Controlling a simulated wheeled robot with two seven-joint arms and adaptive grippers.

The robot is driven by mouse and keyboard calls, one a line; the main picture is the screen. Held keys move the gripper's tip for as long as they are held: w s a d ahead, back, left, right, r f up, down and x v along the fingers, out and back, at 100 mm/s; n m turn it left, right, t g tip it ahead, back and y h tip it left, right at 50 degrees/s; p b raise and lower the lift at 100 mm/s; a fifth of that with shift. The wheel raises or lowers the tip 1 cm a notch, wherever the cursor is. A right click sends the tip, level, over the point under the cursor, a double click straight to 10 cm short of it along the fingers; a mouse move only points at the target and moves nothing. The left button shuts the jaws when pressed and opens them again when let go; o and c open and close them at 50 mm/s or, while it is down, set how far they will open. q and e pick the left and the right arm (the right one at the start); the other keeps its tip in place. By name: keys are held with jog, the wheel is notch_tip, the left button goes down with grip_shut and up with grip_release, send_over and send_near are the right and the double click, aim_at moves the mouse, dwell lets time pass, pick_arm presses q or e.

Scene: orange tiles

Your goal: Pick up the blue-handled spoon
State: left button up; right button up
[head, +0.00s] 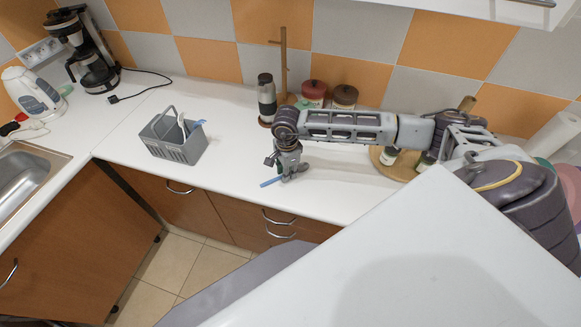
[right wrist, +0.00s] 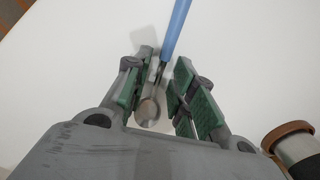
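The blue-handled spoon lies on the white counter; its blue handle (head: 270,183) shows just left of my right gripper (head: 288,173) in the head view. In the right wrist view the blue handle (right wrist: 177,30) points up and away, and the metal bowl (right wrist: 148,110) lies between the green finger pads. My right gripper (right wrist: 165,90) is open around the spoon, with white counter visible between the pads and the metal. In the head view the gripper hides the bowl. My left gripper is not in view.
A grey cutlery caddy (head: 173,150) with utensils, one blue, stands to the left. A dark grinder (head: 266,97), lidded jars (head: 344,97) and a round wooden board (head: 388,166) stand behind and right. The counter between caddy and gripper is clear.

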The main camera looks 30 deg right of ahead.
grip_shut()
jog(key=shift+r, duration=0.15)
notch_tip(320, 180, up, 10)
jog(key=b, duration=0.2)
dwell(0.5)
jog(key=shift+n, duration=0.4)
